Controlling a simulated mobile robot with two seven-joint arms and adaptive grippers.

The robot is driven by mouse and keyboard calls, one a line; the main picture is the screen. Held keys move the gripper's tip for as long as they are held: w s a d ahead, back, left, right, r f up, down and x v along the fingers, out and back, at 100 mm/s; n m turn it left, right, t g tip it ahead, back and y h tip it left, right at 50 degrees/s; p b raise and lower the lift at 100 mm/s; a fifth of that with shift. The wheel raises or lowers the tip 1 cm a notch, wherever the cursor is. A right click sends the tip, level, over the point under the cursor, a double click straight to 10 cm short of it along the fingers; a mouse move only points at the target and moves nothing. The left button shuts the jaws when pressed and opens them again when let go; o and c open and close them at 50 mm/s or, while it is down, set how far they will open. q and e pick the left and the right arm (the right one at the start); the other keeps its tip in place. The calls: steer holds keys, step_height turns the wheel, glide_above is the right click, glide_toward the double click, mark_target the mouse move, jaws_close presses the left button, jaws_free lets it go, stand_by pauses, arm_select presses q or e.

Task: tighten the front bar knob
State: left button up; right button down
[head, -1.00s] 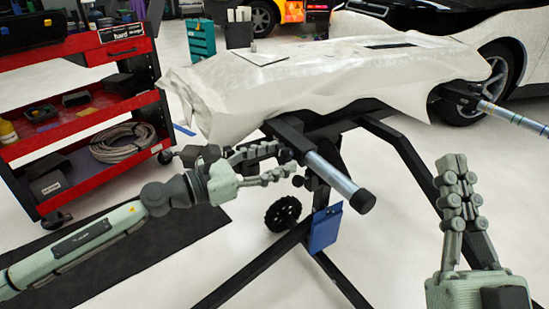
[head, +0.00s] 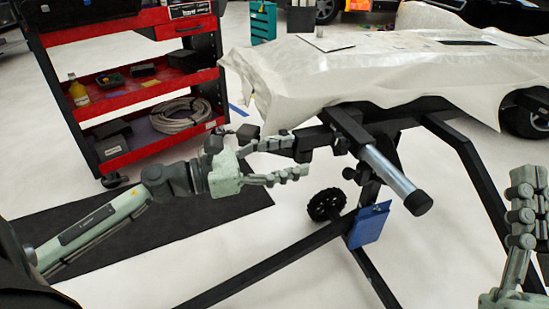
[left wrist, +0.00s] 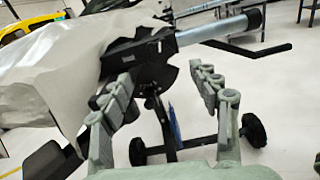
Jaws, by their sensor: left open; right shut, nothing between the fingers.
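A dark lobed piece that looks like the front bar knob (left wrist: 170,75) shows in the left wrist view, under the end of the silver bar (left wrist: 218,30). In the head view the silver bar (head: 388,168) with its black end cap sticks out from the black stand (head: 345,122). My left gripper (head: 298,156) is open, its fingers pointing right towards a dark piece at the stand's front. In the left wrist view the fingers (left wrist: 160,72) frame the knob; contact cannot be told. My right gripper (head: 530,190) is shut and empty at the right edge.
A white-wrapped car panel (head: 350,75) lies on the stand. A blue clipboard (head: 369,225) hangs from the stand, beside a black wheel (head: 326,205). A red tool cart (head: 130,45) stands at the left, near a dark mat (head: 130,245).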

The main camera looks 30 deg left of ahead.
arm_select(q)
steer(key=shift+v, duration=1.4)
